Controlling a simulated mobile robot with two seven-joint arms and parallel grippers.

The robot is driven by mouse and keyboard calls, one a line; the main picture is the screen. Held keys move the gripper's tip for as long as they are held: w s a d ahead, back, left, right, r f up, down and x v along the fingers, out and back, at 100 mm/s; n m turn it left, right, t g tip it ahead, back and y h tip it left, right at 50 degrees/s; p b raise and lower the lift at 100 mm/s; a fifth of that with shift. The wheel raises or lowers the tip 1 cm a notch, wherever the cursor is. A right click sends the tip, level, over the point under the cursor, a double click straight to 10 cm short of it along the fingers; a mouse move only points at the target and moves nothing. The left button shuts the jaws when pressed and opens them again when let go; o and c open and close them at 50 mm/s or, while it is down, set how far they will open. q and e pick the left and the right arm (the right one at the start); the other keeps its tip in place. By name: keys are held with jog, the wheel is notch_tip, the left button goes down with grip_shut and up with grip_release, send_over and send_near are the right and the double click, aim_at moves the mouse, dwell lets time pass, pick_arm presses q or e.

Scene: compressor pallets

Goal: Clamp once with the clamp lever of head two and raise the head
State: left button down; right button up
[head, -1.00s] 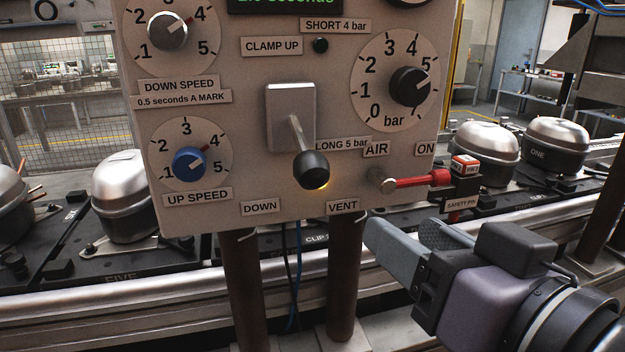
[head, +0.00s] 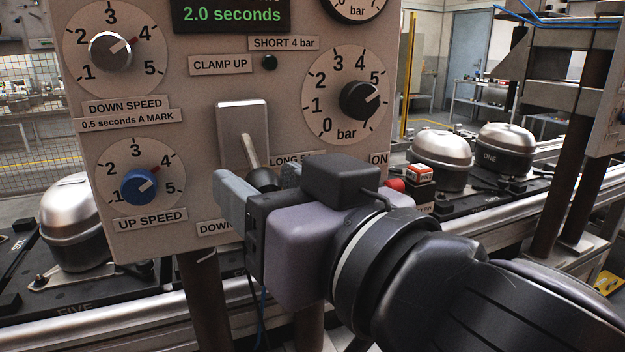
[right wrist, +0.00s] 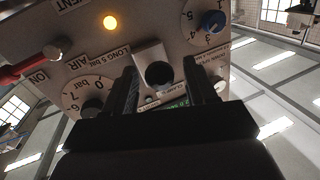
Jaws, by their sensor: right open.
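The clamp lever (head: 250,152) has a metal stalk and a black ball knob, and comes out of a grey plate (head: 241,118) on the control panel. The stalk slants down toward me. My right gripper (head: 256,181) is open at the lever, with a finger on either side of the knob. In the right wrist view the black knob (right wrist: 158,75) sits between the two spread fingers (right wrist: 160,92); I cannot tell whether they touch it. The gripper body covers the panel's lower right. My left gripper is not in view.
The panel (head: 205,160) carries a blue UP SPEED knob (head: 138,187), a DOWN SPEED knob (head: 110,49) and a bar dial (head: 360,100). A red AIR handle (right wrist: 22,70) is close by the gripper. An amber lamp (right wrist: 110,22) glows. Silver compressors (head: 441,160) stand on pallets behind.

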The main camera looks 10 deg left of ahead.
jog(key=shift+w+a, duration=0.3)
jog(key=shift+a, duration=0.05)
